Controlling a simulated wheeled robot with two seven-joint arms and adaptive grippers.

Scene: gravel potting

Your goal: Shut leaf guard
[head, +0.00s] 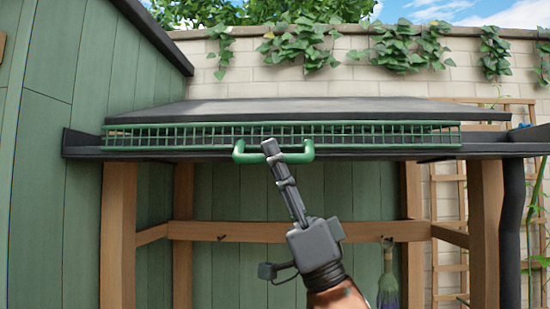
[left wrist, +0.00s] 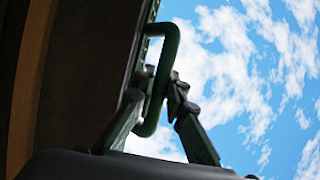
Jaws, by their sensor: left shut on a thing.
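The leaf guard (head: 370,134) is a long green grid along the front edge of the lean-to roof in the head view. It lies along the dark gutter (head: 85,143). A green U-shaped handle (head: 240,152) sticks out from the guard's front middle. My left gripper (head: 268,147) is at the handle and shut on its bar. In the left wrist view the handle (left wrist: 167,75) passes between the fingers (left wrist: 158,100), with sky behind it. The guard's hinge side is hidden from me. My right gripper is not in view.
The dark sloping roof (head: 290,112) lies just behind the guard. Wooden posts (head: 118,230) hold it up, with a rail (head: 370,230) below. A black downpipe (head: 512,220) runs down at the right. A brush (head: 388,280) hangs under the rail.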

